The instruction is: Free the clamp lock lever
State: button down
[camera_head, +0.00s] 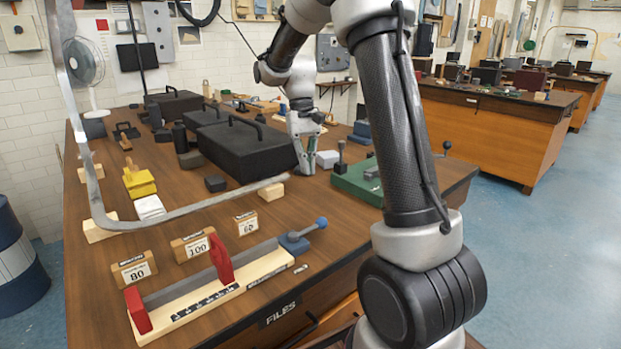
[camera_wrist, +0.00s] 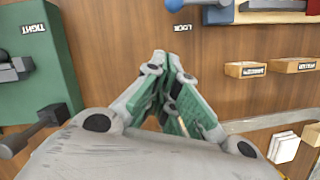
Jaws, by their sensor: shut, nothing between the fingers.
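The lock lever (camera_head: 308,231) is a blue arm with a round ball end on a blue block, at the right end of a pale wooden clamp (camera_head: 220,290) with red jaws and a dark bar. In the wrist view, the blue ball (camera_wrist: 173,5) is cut by the top edge, close to a LOCK label (camera_wrist: 183,27). My gripper (camera_head: 308,170) is over the bench behind the clamp, apart from the lever. In the wrist view my gripper (camera_wrist: 167,58) has its green-padded fingers together, with nothing between them.
A green box (camera_head: 355,182) with dark levers stands right of my gripper; a TIGHT label (camera_wrist: 34,28) shows on it. A black case (camera_head: 245,150) is to the left. A bent metal strip (camera_head: 180,212) crosses the bench. Small numbered blocks (camera_head: 197,245) stand behind the clamp.

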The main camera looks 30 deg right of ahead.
aim_at(310, 228)
jog(key=x, duration=0.8)
jog(key=shift+s+f, duration=0.25)
jog(key=shift+f, duration=0.05)
jog(key=s, duration=0.3)
jog(key=shift+a+f, duration=0.2)
jog(key=shift+a, duration=0.15)
jog(key=shift+s, duration=0.3)
jog(key=shift+s+d+m, duration=0.15)
jog(key=shift+s+m, duration=0.1)
jog(key=shift+m, duration=0.15)
